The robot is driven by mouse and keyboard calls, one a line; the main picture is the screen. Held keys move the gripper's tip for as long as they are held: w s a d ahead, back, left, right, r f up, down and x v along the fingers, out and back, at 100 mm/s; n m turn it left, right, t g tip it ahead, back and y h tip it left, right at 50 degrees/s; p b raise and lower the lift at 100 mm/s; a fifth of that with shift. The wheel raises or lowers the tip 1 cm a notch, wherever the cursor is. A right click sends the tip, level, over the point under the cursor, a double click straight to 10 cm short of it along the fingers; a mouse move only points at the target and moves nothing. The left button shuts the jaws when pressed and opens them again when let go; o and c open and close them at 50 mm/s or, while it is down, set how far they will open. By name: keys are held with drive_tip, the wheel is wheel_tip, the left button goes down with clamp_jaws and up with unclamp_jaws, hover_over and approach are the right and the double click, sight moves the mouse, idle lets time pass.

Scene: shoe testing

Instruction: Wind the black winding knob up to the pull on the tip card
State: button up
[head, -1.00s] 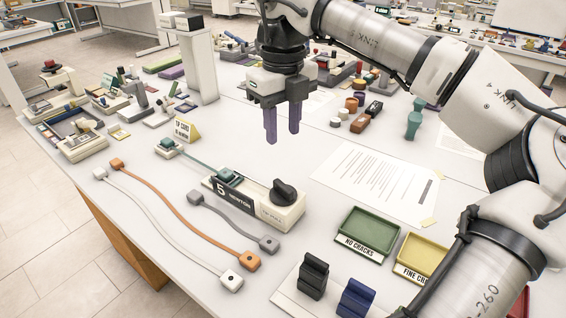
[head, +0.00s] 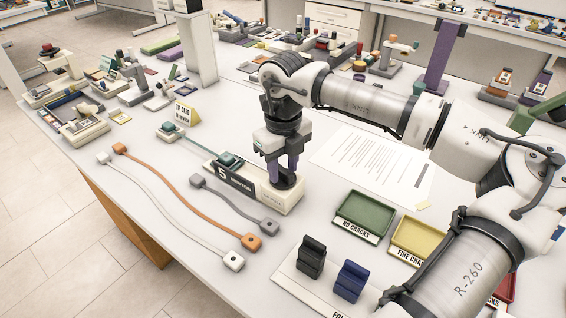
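The black winding knob (head: 288,183) sits on the right end of a cream winder box (head: 283,206). The box's dark front plate (head: 236,184) reads "5 NEWTON". My gripper (head: 284,177) points straight down at the knob, one purple finger on each side of it. The fingers stand apart and hide much of the knob, so I cannot tell whether they press on it. The yellow tip card (head: 186,114) stands behind and left of the box; its lower line is too small to read surely. A teal clamp (head: 169,129) near the card has a strap running to the box.
Grey, orange (head: 187,197) and white cords lie left of and in front of the box. A green tray (head: 364,216) and a yellow tray (head: 415,240) are at the right. Black and blue blocks (head: 351,281) stand in front. A printed sheet (head: 375,165) lies behind.

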sight(283, 170)
clamp_jaws()
drive_tip(key=m+b, duration=0.1)
drive_tip(key=b, duration=0.1)
drive_tip(key=shift+f+m+b, duration=0.3)
drive_tip(key=shift+m+b, duration=0.1)
drive_tip(key=shift+r+m+b, duration=0.25)
drive_tip(key=shift+m+b, duration=0.3)
drive_tip(key=shift+m, duration=0.25)
unclamp_jaws()
wheel_tip(283, 170, up, 14)
drive_tip(key=b, duration=0.1)
drive_tip(key=shift+b, duration=0.35)
